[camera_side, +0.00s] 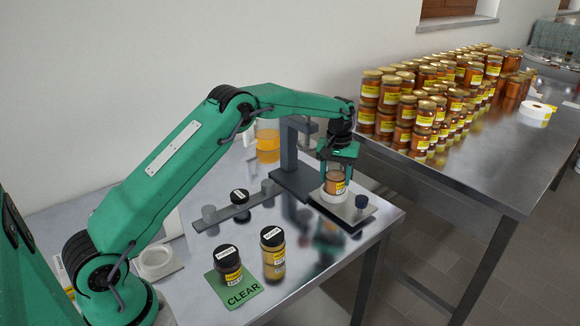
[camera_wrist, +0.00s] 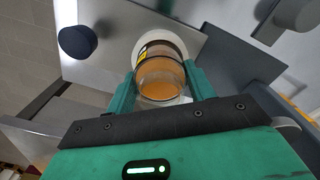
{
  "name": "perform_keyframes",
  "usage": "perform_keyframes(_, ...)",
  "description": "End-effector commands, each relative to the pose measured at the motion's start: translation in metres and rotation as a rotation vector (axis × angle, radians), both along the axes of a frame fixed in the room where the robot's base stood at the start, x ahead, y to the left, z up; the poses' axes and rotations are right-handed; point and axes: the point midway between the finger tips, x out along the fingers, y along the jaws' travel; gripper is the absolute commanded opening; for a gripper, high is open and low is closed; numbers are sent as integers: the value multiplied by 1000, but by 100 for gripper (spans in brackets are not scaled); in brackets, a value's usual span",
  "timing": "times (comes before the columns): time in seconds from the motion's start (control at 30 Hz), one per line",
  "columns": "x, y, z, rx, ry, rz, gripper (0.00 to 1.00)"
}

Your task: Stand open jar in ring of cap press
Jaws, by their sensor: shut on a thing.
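The open jar (camera_side: 336,183), filled with amber contents and bearing a yellow label, is upright between the fingers of my gripper (camera_side: 338,168). The gripper is shut on it. The jar's open mouth faces the wrist view (camera_wrist: 160,82). Its lower end is at the white ring (camera_side: 330,196) on the plate of the cap press (camera_side: 289,150); the ring also shows behind the jar in the wrist view (camera_wrist: 184,46). I cannot tell whether the jar's base rests on the ring's floor, since the ring's wall and the jar hide it.
A dark blue knob (camera_side: 361,202) stands on the plate's right side. A black lid (camera_side: 239,196) lies at the grey rail (camera_side: 232,212). Two dark-lidded jars (camera_side: 228,262) (camera_side: 272,254) stand at the front, one on the green CLEAR mat (camera_side: 240,296). An orange-filled beaker (camera_side: 267,142) stands behind.

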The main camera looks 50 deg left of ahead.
Motion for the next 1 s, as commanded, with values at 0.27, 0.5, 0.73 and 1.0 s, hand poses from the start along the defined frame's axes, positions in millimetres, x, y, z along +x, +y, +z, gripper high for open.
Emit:
perform_keyframes(0.27, 0, 0, -15, 0, -1, 0, 24)
perform_keyframes(0.5, 0, 0, -16, 0, -1, 0, 24)
perform_keyframes(0.73, 0, 0, -18, 0, 0, 0, 75)
perform_keyframes(1.0, 0, 0, -18, 0, 0, 0, 75)
